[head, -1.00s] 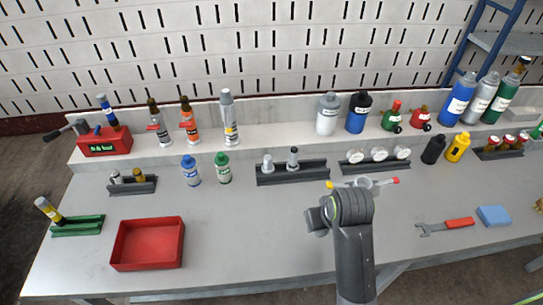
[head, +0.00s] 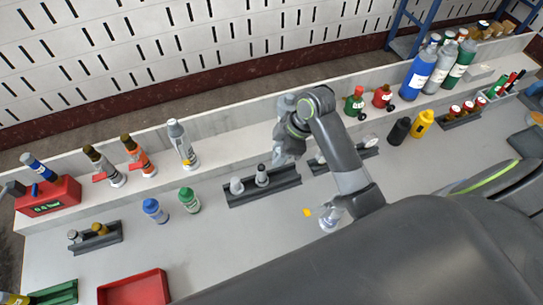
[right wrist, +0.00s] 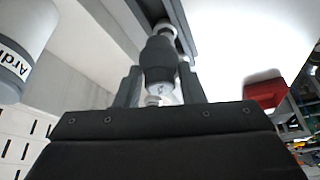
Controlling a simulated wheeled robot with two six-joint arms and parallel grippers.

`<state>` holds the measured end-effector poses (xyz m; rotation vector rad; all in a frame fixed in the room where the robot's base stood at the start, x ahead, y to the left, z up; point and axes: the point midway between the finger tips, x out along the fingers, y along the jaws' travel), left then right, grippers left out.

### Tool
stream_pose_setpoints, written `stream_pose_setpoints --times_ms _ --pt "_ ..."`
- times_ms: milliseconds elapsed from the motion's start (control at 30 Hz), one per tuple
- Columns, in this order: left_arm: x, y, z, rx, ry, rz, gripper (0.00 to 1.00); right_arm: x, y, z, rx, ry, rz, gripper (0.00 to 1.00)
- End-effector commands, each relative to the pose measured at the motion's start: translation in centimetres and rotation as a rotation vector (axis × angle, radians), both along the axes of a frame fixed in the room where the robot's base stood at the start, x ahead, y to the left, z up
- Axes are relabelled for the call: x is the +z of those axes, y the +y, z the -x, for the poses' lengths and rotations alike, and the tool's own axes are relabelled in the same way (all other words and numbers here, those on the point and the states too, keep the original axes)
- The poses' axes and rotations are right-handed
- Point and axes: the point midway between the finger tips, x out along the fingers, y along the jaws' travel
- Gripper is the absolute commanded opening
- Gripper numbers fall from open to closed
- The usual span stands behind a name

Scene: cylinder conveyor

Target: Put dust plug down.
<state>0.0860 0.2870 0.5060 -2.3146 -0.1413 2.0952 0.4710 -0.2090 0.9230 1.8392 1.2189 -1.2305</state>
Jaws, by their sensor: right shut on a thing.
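My right gripper (head: 286,150) is in the middle of the head view, above and to the right of the long dark rack (head: 278,190). In the right wrist view its two fingers (right wrist: 159,90) are closed around a small grey piece, taken as the dust plug (right wrist: 158,82). A dark grey body and a pale round part show beyond it along one line; whether they touch the plug is unclear. The rack holds a light-topped fitting (head: 237,185) and a dark-topped fitting (head: 262,175). The plug is hidden in the head view. My left gripper is not in view.
A labelled white bottle (right wrist: 18,45) is close at the left in the right wrist view. A gauge rack (head: 351,159) is partly behind my arm. A yellow-ended tool (head: 327,220) lies by my forearm. A red tray (head: 135,288) is at lower left. Bare table lies before the rack.

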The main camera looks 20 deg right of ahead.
Motion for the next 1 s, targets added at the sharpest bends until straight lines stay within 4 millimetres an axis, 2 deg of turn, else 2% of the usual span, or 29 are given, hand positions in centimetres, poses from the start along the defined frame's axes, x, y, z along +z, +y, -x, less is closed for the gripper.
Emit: stream_pose_setpoints --times_ms 67,167,400,600,800,1000 --pt "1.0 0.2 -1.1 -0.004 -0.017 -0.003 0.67 0.9 -0.3 -0.2 0.062 0.001 0.000 0.00" --pt "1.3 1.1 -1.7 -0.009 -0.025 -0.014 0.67 0.6 -0.4 -0.2 0.103 0.004 -0.002 0.00" --pt "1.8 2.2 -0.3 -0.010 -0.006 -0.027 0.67 -3.8 -0.4 -0.1 0.111 0.004 -0.002 0.00" --pt "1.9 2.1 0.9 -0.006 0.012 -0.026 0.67 -5.8 -0.4 -0.1 0.111 0.002 -0.002 0.00" --pt "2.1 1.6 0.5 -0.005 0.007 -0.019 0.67 -8.4 -0.4 -0.2 0.110 0.002 0.000 0.00" --pt "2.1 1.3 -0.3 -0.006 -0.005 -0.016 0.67 -9.1 -0.4 -0.2 0.110 -0.002 0.000 0.00"
